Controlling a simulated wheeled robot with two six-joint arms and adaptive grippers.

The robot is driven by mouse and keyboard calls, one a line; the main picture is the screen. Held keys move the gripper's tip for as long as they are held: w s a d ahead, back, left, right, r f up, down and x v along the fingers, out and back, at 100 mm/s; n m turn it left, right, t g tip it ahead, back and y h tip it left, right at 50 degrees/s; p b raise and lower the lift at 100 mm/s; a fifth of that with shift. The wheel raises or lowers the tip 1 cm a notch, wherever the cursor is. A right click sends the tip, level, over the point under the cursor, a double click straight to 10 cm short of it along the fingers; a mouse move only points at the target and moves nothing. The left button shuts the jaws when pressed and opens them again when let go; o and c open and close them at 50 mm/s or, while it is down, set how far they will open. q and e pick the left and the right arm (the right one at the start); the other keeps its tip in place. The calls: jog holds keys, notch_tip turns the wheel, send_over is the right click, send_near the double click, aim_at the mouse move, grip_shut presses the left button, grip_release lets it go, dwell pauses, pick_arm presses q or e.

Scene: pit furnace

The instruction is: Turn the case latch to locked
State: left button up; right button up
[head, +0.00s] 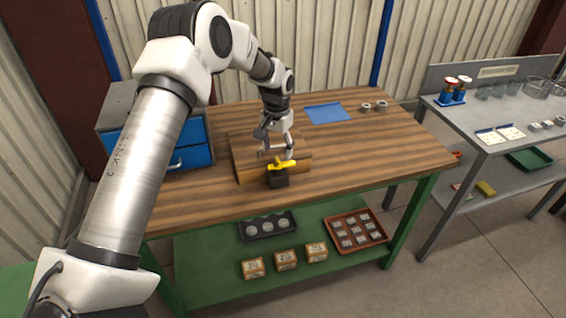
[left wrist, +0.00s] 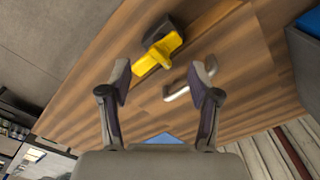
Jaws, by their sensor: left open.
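The wooden case (head: 243,163) sits on the wooden workbench. At its front edge a yellow latch handle (head: 284,164) sits on a dark block (head: 278,180), lying roughly sideways. My left gripper (head: 277,152) is open and points down just behind the latch. In the left wrist view the yellow latch (left wrist: 158,54) and its dark block (left wrist: 162,31) show beyond the spread fingertips (left wrist: 161,78), apart from them. A pale metal handle (left wrist: 190,84) lies near the right fingertip. My right gripper is not in view.
A blue drawer unit (head: 188,157) stands left of the case on the bench. A blue sheet (head: 327,113) and two grey rings (head: 374,107) lie behind to the right. The bench's right part (head: 375,145) is clear. A grey metal table (head: 480,118) stands at right.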

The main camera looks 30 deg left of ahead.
aim_at(279, 161)
pick_arm(q)
jog(key=f, duration=0.3)
jog(key=w+f+p, duration=0.1)
jog(key=f, duration=0.1)
jog(key=shift+d+f, duration=0.3)
jog(key=shift+d, duration=0.1)
jog(key=shift+s+f, duration=0.1)
jog(key=shift+s, duration=0.05)
jog(key=shift+s+a, duration=0.2)
jog(key=shift+c, duration=0.7)
jog(key=shift+r, duration=0.2)
grip_shut()
